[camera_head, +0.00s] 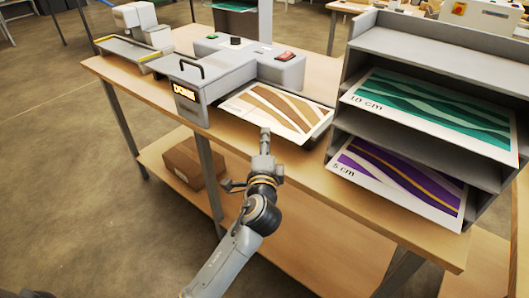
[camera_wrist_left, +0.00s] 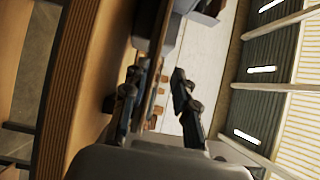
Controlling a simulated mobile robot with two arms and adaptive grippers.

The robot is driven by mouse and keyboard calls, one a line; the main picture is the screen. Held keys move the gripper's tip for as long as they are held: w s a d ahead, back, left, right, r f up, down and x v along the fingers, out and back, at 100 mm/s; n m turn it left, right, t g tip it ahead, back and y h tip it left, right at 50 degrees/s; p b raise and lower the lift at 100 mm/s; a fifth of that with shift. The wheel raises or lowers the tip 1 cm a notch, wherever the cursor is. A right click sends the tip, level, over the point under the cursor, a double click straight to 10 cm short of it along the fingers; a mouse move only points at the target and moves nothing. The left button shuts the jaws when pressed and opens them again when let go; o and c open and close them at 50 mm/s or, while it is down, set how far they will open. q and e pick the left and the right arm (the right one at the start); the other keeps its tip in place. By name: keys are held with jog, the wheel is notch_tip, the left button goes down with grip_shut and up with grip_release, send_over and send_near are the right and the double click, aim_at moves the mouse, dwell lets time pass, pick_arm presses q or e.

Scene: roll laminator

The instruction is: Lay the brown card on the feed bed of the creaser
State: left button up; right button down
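The brown card (camera_head: 275,108), white with brown wavy bands, lies on the output tray (camera_head: 318,130) of the laminator (camera_head: 200,85), whose display reads DONE. My left gripper (camera_head: 265,133) is at the card's near edge, pointing toward it. In the left wrist view its two fingers (camera_wrist_left: 156,100) are spread apart, with a thin edge seen between them; I cannot tell whether it is card or tray. The likely creaser (camera_head: 145,25) stands at the far left of the table, with a flat yellow-edged bed (camera_head: 125,50) that looks empty. My right gripper is out of view.
A grey shelf rack (camera_head: 425,50) stands on the right, holding a green 10 cm card (camera_head: 430,110) and a purple 5 cm card (camera_head: 400,175). A cardboard box (camera_head: 190,162) is on the lower shelf. The laminator body stands between the card and the yellow-edged bed.

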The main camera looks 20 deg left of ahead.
pick_arm(q)
jog(key=v, duration=0.4)
jog(key=shift+s, duration=0.15)
